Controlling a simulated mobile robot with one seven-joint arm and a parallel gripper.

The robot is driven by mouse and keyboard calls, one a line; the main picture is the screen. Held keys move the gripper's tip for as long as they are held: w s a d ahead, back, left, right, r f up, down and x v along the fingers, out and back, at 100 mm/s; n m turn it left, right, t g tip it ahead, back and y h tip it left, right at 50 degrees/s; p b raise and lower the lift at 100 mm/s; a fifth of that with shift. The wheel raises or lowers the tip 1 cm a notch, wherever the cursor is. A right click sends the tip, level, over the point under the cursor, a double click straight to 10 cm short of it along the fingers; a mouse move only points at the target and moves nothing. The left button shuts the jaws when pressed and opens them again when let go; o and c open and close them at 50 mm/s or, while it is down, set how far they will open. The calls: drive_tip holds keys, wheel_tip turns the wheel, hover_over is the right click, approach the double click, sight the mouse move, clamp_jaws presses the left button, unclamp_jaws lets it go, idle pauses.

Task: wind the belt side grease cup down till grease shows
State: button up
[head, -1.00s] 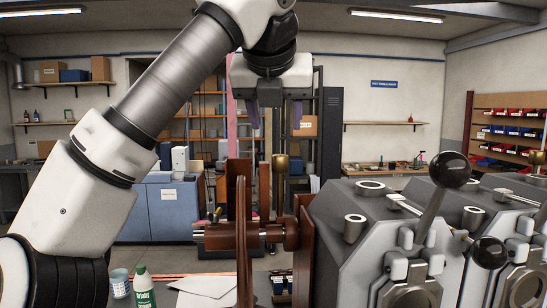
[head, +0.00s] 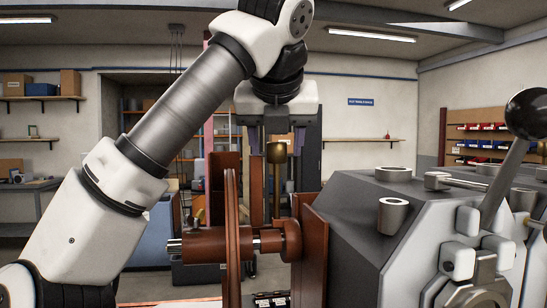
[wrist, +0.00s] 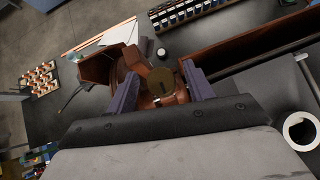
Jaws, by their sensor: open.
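The brass grease cup (head: 276,153) stands upright on a stem above the red-brown bearing (head: 291,240) of the shaft, beside the belt wheel (head: 232,240). My gripper (head: 276,146) points down over it with its two purple-grey fingers apart. In the wrist view the round cup top (wrist: 167,82) lies between the fingers of my gripper (wrist: 161,88), with a dark slot-like mark on it. A gap shows between the cup and the fingers on the head view. No grease can be made out.
The grey roaster body (head: 365,225) with lever and round caps stands close on the right. A red-brown upright plate (head: 308,250) is between it and the bearing. A blue cabinet (head: 150,240) and wall shelves are farther back.

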drive_tip(key=shift+w+f, duration=0.2)
drive_tip(key=shift+s, duration=0.1)
drive_tip(key=shift+c, duration=0.6)
drive_tip(key=c, duration=0.9)
drive_tip(key=shift+o, duration=0.3)
drive_tip(key=shift+m+h, duration=0.3)
drive_tip(key=shift+m, duration=0.1)
